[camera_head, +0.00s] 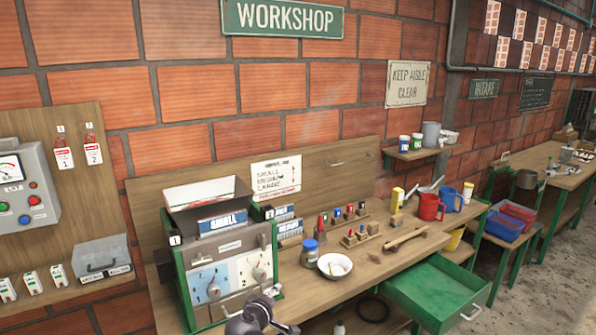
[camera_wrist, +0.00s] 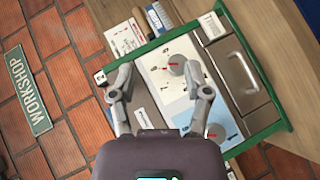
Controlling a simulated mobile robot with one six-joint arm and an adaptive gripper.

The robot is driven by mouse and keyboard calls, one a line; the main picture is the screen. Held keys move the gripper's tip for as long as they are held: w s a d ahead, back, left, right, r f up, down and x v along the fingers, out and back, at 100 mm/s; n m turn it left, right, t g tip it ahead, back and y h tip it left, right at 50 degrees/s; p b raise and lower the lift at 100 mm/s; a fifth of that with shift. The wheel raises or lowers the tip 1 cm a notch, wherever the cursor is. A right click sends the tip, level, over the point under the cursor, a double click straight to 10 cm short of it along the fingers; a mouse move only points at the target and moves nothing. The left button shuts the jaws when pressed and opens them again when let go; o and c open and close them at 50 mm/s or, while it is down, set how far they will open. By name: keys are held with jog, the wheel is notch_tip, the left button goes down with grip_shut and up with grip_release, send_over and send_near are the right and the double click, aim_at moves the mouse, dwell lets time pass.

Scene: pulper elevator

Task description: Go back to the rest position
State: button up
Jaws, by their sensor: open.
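My gripper (camera_wrist: 160,72) is open and empty in the wrist view, its two fingers spread apart. It faces the front of the green-framed machine (camera_wrist: 238,30), which looks tilted there. Two round dials on white and blue plates show there, one dial (camera_wrist: 176,65) between the fingers and another (camera_wrist: 216,132) beyond the right finger. I cannot tell whether a finger touches the panel. In the head view the machine (camera_head: 232,305) stands at the left end of the bench, and a grey part of my arm shows at the bottom edge before it.
A control box (camera_head: 22,190) hangs on the left. Floor shows at the right.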

jog(key=s+d+f+m+g+h, duration=0.1)
jog(key=d+f+m+g, duration=0.25)
jog(key=d, duration=0.35)
jog(key=s+d+f+m+g, duration=0.1)
jog(key=d+f+m+g, duration=0.25)
jog(key=d, duration=0.45)
jog(key=s+d+f+m+g+y, duration=0.4)
jog(key=s+d+f+g+y, duration=0.1)
jog(key=s+d, duration=0.3)
jog(key=shift+s+d+g, duration=0.35)
jog(key=shift+s+g, duration=0.05)
jog(key=shift+g, duration=0.3)
jog(key=shift+c, duration=0.7)
